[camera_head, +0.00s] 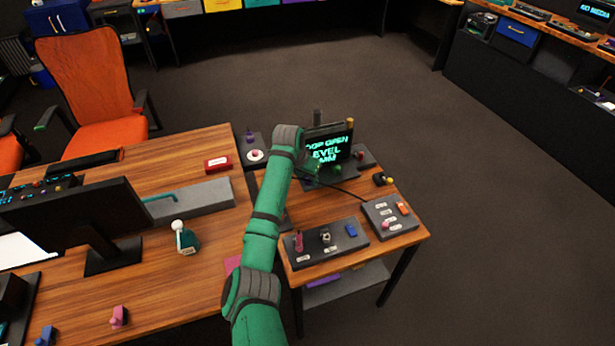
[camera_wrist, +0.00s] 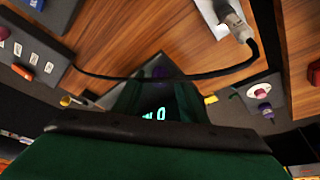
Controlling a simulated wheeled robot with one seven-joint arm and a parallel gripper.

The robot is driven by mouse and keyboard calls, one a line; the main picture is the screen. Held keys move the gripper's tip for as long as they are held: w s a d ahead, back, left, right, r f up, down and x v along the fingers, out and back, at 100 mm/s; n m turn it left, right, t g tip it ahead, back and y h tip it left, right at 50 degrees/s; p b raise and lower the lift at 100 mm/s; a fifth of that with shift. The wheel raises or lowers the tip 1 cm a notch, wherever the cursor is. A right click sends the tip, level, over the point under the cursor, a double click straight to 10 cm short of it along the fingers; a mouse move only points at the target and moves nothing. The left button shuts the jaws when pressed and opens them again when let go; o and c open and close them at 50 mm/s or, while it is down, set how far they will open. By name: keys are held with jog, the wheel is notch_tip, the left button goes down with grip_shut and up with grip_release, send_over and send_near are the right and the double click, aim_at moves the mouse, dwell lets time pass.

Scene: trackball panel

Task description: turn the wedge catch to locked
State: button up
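I cannot tell for certain which control is the wedge catch. A dark panel (camera_head: 322,247) at the front of the small desk carries a pink upright piece (camera_head: 299,241), a small silver piece (camera_head: 326,236) and a blue block (camera_head: 351,230). My gripper (camera_head: 316,167) is over the back of the desk, in front of the small lit screen (camera_head: 330,146) and away from this panel. In the wrist view my gripper (camera_wrist: 156,98) shows two green fingers spread apart, with dark space and cyan letters between them. It holds nothing that I can see.
A labelled box (camera_head: 391,216) with an orange switch sits at the right desk edge. A black cable (camera_wrist: 170,77) crosses the desk. A panel with a white-and-pink button (camera_head: 255,155) stands left of the screen. A larger desk (camera_head: 205,255) with a monitor adjoins on the left.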

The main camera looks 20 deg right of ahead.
jog(key=shift+w+d, duration=0.1)
jog(key=shift+d, duration=0.05)
grip_shut()
jog(key=shift+d+m, duration=0.2)
jog(key=shift+m, duration=0.2)
jog(key=shift+a+m+h, duration=0.25)
jog(key=shift+m+h, duration=0.05)
jog(key=shift+m, duration=0.1)
jog(key=shift+a, duration=0.15)
grip_release()
jog(key=shift+a, duration=0.1)
jog(key=shift+r, duration=0.6)
jog(key=v, duration=0.9)
jog(key=shift+r, duration=0.35)
